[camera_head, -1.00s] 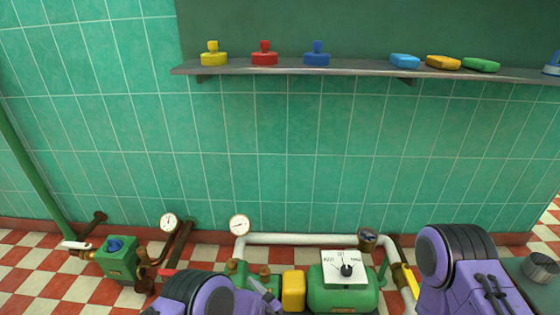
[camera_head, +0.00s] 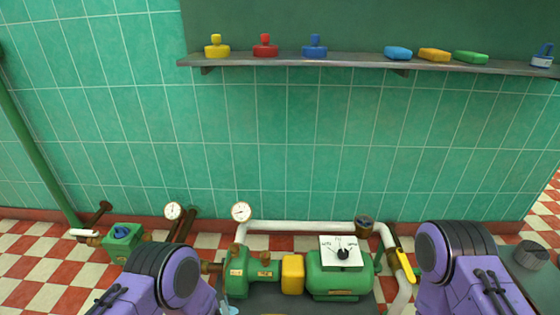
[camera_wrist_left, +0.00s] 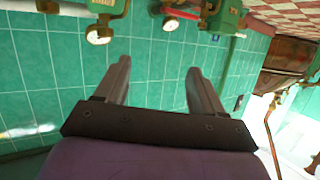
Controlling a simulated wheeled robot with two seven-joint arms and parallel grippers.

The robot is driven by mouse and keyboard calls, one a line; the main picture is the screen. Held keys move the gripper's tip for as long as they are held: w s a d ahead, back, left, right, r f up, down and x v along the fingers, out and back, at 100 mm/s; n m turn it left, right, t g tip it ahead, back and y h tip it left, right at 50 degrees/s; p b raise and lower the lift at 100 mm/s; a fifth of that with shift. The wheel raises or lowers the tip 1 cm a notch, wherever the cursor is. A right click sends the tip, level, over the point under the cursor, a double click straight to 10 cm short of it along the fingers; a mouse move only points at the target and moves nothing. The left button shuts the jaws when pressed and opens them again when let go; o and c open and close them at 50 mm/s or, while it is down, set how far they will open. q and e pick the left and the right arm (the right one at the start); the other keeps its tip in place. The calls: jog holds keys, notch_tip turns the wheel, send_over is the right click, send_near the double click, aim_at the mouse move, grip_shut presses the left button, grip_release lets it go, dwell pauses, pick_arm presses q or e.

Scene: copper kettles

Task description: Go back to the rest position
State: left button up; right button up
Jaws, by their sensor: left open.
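My left gripper (camera_wrist_left: 160,85) shows in the left wrist view with its two fingers apart and nothing between them. In the head view only my purple left arm (camera_head: 165,280) is clear at the lower left, with its gripper not visible. My purple right arm (camera_head: 460,265) is at the lower right of the head view, and its gripper is out of the picture.
A grey shelf (camera_head: 300,60) on the tiled wall holds coloured stamp-like pieces and flat blocks. White pipes (camera_head: 305,227), two gauges (camera_head: 241,211) and a yellow lever (camera_head: 405,265) surround the pump. A green box with a blue knob (camera_head: 122,233) is at the left.

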pick_arm(q)
jog(key=s+a+f+n+g+h, duration=0.1)
jog(key=s+a+g, duration=0.4)
jog(key=s, duration=0.8)
jog(key=s+a+f+n+g+h, duration=0.15)
jog(key=s+a+g, duration=0.4)
jog(key=s, duration=0.75)
notch_tip(320, 180, down, 11)
jog(key=b, duration=1.1)
notch_tip(320, 180, up, 37)
jog(key=p, duration=3.7)
jog(key=shift+w+a+t, duration=0.15)
jog(key=shift+w+t, duration=0.2)
